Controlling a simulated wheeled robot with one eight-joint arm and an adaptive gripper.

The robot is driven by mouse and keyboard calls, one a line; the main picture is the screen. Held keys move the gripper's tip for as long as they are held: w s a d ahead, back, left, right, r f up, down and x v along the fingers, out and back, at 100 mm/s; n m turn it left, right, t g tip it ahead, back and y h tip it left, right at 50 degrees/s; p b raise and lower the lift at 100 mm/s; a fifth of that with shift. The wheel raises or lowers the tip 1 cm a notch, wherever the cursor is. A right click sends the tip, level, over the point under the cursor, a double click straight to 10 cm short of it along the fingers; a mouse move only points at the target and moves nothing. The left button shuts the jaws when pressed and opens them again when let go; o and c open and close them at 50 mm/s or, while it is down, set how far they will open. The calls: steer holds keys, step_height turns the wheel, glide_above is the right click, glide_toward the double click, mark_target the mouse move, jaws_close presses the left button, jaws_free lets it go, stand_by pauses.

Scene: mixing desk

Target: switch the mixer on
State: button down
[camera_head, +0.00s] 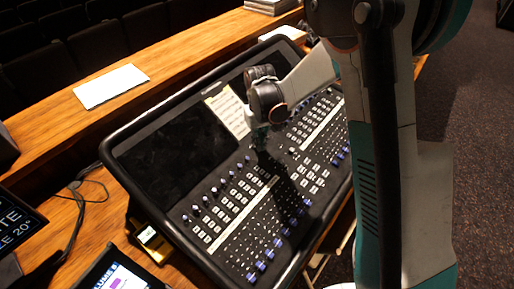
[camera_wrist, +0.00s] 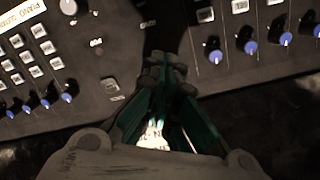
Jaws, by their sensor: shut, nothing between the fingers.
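The mixer (camera_head: 125,150) is a large black console on the wooden desk, with a dark screen, rows of pale buttons and blue knobs. Its panel (camera_wrist: 75,110) fills much of the wrist view. My gripper (camera_head: 260,138) is over the middle of the panel, below the screen's right end. In the wrist view my gripper (camera_wrist: 165,75) shows green fingers, shut and empty, pointing at the panel. Left of the fingertips are a small pale square button (camera_wrist: 110,85) and a small unreadable label. I cannot tell whether the fingertips touch the panel. My arm hides the mixer's right side.
A white sheet (camera_head: 110,86) lies on the wooden ledge behind the mixer. A tablet (camera_head: 115,275), a small yellow box (camera_head: 148,236) and cables (camera_head: 78,205) are at the left. Dark seats stand behind. Carpet (camera_head: 480,150) is clear at the right.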

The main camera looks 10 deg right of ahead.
steer(key=shift+f+b, duration=0.65)
steer(key=shift+f, duration=0.15)
stand_by(0.4)
steer(key=shift+r, duration=0.1)
steer(key=shift+r+p, duration=1.9)
steer(key=shift+r, duration=1.5)
steer(key=shift+r, duration=0.15)
steer(key=s+d+r+t+b, duration=0.25)
steer(key=s+d+r, duration=0.2)
steer(key=r, duration=0.35)
steer(key=s+d+r+m+t+b, duration=0.1)
steer(key=s+d+t+b, duration=0.1)
steer(key=s, duration=0.8)
steer(key=s+d+m+t+b, duration=0.2)
steer(key=s+d+b, duration=0.2)
steer(key=s, duration=0.5)
steer(key=shift+s+d+r+t, duration=0.35)
steer(key=shift+d, duration=0.55)
